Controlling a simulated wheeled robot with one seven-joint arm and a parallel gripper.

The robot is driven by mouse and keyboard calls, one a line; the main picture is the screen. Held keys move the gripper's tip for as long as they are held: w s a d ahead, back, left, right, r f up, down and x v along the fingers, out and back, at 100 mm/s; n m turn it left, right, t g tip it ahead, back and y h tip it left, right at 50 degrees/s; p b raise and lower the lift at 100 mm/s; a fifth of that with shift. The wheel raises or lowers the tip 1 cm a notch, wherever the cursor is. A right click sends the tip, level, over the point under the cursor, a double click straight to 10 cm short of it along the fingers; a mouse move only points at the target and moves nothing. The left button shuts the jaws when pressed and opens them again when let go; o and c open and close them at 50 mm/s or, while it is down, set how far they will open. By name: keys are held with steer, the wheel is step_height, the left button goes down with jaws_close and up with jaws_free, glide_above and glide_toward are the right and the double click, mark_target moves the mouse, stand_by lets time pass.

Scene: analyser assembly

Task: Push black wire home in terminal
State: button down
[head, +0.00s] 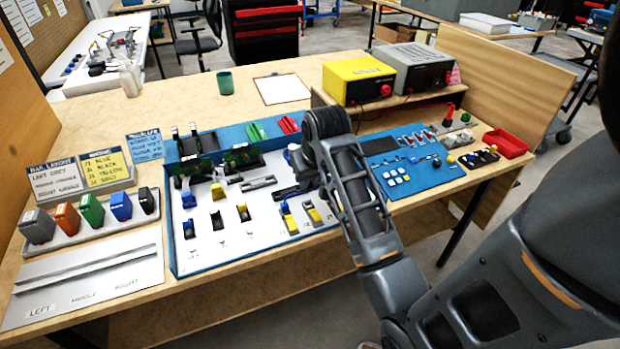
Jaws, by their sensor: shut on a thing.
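My gripper (296,165) points down over the right part of the white assembly board, at the end of my dark arm. Its fingers are mostly hidden by my wrist and are dark against dark parts. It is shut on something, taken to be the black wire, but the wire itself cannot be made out. The terminal under the fingers is hidden too, so how deep the wire sits cannot be told. The white assembly board (262,232) has a blue border and carries several small blue, yellow and black parts, such as a yellow one (218,191).
A blue mat (418,184) with small parts lies right of my arm. A yellow box (358,80) and a grey box (416,68) with red knobs stand behind. Coloured blocks (92,211) and label cards (104,168) are at left.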

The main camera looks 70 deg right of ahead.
mark_target(309, 193)
steer(key=shift+f+b, duration=0.65)
steer(key=shift+f, duration=0.75)
steer(key=shift+f, duration=1.15)
stand_by(0.5)
steer(key=c, duration=0.7)
jaws_free()
steer(key=shift+r, duration=0.15)
step_height(309, 193, up, 5)
steer(key=p, duration=0.5)
steer(key=shift+f, duration=0.2)
steer(key=shift+r+p, duration=0.65)
steer(key=shift+r, duration=0.4)
